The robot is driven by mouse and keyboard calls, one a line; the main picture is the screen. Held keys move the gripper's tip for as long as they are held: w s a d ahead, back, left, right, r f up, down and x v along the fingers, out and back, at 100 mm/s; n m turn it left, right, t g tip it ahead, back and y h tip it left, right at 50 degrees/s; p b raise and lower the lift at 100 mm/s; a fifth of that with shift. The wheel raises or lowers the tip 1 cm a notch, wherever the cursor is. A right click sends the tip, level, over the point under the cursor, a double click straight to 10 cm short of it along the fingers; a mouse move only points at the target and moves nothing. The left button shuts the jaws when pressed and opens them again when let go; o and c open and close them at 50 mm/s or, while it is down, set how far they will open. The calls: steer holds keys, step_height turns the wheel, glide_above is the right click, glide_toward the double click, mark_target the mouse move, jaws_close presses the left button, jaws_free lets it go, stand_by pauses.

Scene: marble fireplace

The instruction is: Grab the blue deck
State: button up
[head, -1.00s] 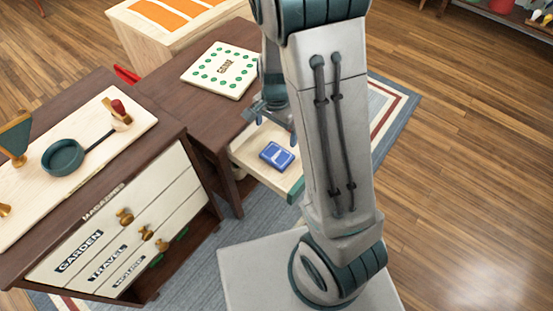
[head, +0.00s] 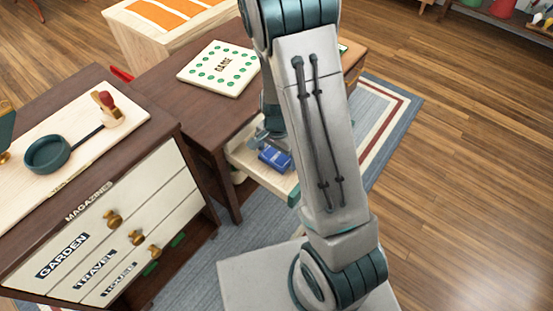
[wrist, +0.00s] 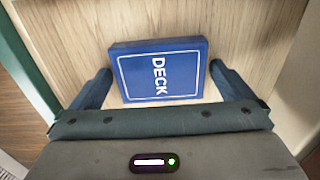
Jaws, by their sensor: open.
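The blue deck (wrist: 158,72), a flat box marked "DECK", lies in an open wooden drawer (wrist: 245,30) in the wrist view. It also shows in the head view (head: 275,158), partly covered by my gripper. My gripper (wrist: 160,85) is open, with one finger on each side of the deck's near part. The fingers look apart from the deck's sides, with a small gap at each. In the head view my gripper (head: 268,143) is low at the drawer (head: 287,186), partly hidden behind my arm.
The drawer's walls stand close around my gripper. A white game board (head: 218,68) lies on the dark table (head: 175,97) above the drawer. A magazine cabinet (head: 130,220) with a green pan (head: 47,153) on top stands at the left.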

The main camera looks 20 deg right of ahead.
steer(key=c, duration=0.9)
steer(key=shift+r, duration=0.15)
